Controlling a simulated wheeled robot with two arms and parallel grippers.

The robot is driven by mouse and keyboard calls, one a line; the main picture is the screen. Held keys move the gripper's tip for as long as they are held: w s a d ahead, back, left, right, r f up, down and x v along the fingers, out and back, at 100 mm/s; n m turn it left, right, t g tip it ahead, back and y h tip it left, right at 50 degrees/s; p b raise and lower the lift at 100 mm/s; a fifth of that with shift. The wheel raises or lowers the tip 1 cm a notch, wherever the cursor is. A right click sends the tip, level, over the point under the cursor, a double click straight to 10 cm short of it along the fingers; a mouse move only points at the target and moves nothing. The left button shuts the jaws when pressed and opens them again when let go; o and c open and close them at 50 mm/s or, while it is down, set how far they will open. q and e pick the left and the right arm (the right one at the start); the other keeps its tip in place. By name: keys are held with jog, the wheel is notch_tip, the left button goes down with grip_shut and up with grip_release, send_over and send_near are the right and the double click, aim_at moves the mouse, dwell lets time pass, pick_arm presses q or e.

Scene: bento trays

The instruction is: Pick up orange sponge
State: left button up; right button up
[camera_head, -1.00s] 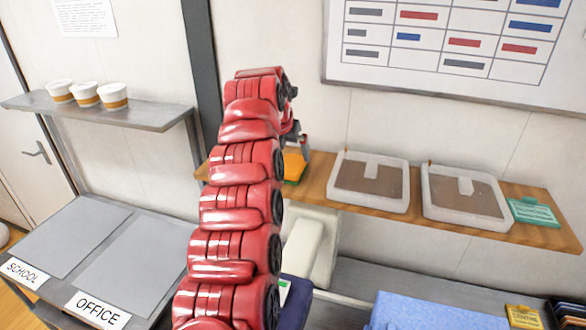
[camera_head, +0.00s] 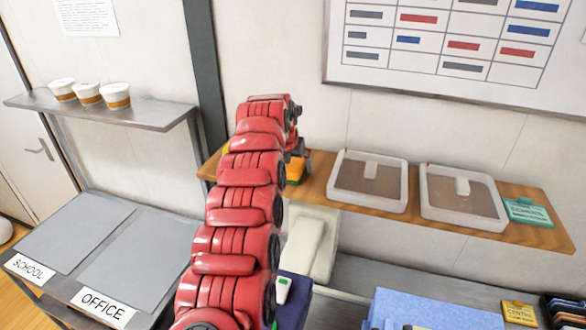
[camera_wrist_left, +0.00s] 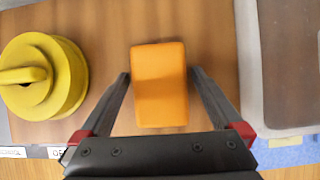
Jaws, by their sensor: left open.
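The orange sponge (camera_wrist_left: 160,85) lies on the wooden shelf, and in the left wrist view it sits between the two fingers of my left gripper (camera_wrist_left: 160,78). The fingers are open, with a gap on each side of the sponge. In the head view a small part of the sponge (camera_head: 294,174) shows under the end of my red left arm. The left gripper (camera_head: 300,158) is partly hidden there by the arm. My right gripper is not in view.
A yellow round lidded object (camera_wrist_left: 42,75) stands left of the sponge. A wall shelf with cups (camera_head: 88,94) is at left.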

pick_arm(q)
jog(key=shift+f, duration=0.15)
jog(key=c, duration=1.2)
